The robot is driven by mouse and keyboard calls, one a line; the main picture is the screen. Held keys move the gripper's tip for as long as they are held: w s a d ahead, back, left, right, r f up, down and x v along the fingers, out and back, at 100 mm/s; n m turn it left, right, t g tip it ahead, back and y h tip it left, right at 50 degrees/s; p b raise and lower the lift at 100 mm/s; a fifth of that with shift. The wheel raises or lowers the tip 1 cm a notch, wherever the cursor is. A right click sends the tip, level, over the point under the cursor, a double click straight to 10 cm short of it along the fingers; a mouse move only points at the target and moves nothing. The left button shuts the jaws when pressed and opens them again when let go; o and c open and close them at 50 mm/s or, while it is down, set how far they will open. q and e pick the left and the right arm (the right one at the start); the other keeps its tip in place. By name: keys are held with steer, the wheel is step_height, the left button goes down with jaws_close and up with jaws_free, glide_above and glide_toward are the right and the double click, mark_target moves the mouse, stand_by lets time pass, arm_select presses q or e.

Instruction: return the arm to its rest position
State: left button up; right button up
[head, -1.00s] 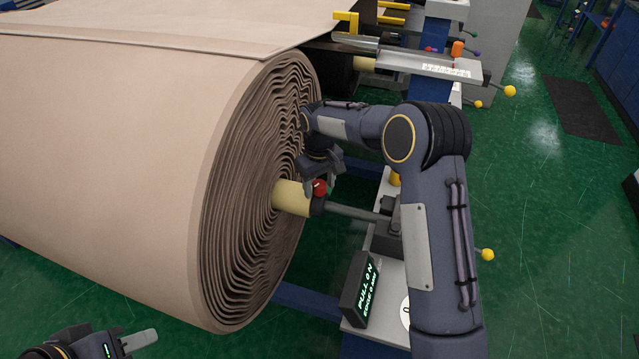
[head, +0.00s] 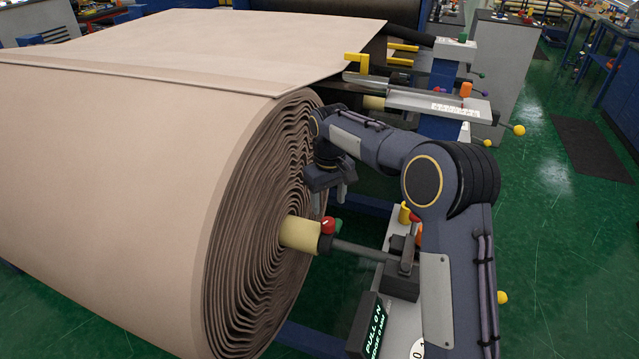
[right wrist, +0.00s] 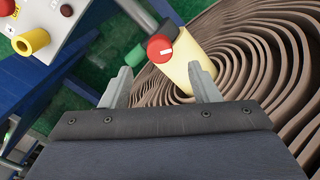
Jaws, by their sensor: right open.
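My right gripper (head: 334,196) is open and empty. It hangs beside the end face of the large beige roll (head: 120,190), above the pale yellow core (head: 299,234) and the red knob (head: 328,225) on the core's shaft end. In the right wrist view, the two fingers of my right gripper (right wrist: 160,88) are spread apart. The red knob (right wrist: 160,48) and the yellow core (right wrist: 186,62) show beyond and between them; contact cannot be seen. My left gripper is not in the head view now.
A bracket with a yellow ball handle (head: 519,131) juts out behind the arm. Green floor (head: 560,270) lies open to the right.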

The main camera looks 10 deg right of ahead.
steer(key=s+d+r+m+t+y, duration=0.1)
steer(key=s+d+r, duration=0.3)
steer(key=s, duration=0.5)
steer(key=s+d+r+m+t+y, duration=0.2)
steer(key=s+r, duration=0.4)
steer(key=s, duration=0.4)
steer(key=s+a+f+m+t, duration=0.1)
steer(key=s+f, duration=0.1)
steer(key=s, duration=0.6)
steer(key=s+a+f+m+t, duration=0.1)
steer(key=s+f, duration=0.2)
steer(key=s, duration=0.5)
steer(key=shift+s+a+f+t+y, duration=0.2)
steer(key=shift+s+a+t+y, duration=0.1)
steer(key=shift+s+a+y, duration=0.1)
